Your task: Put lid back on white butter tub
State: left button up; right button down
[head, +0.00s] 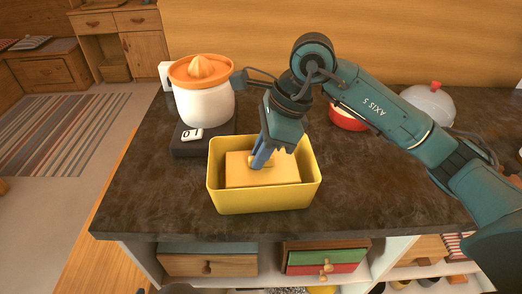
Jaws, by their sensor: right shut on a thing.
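My right gripper (261,165) reaches down into an open yellow box (265,199) at the front of the dark counter. It is shut on a small knob on top of a pale yellow-tan lid-like block (281,172). The block sits inside the box walls, roughly level; whether it rests on something is hidden. I cannot make out a white butter tub; any tub under the block is out of sight. My left gripper is not in view.
A white juicer (206,106) with an orange top stands on a dark scale (190,146) behind left of the box. A red bowl (345,121) and a domed cover (432,101) stand further back. The counter (145,195) left of the box is clear.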

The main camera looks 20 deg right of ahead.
dwell(1.2)
jog(key=c, duration=1.3)
grip_release()
jog(key=shift+c, duration=0.2)
jog(key=shift+o, duration=0.3)
jog(key=o, duration=0.4)
jog(key=shift+r+p, duration=1.75)
jog(key=shift+r, duration=1.75)
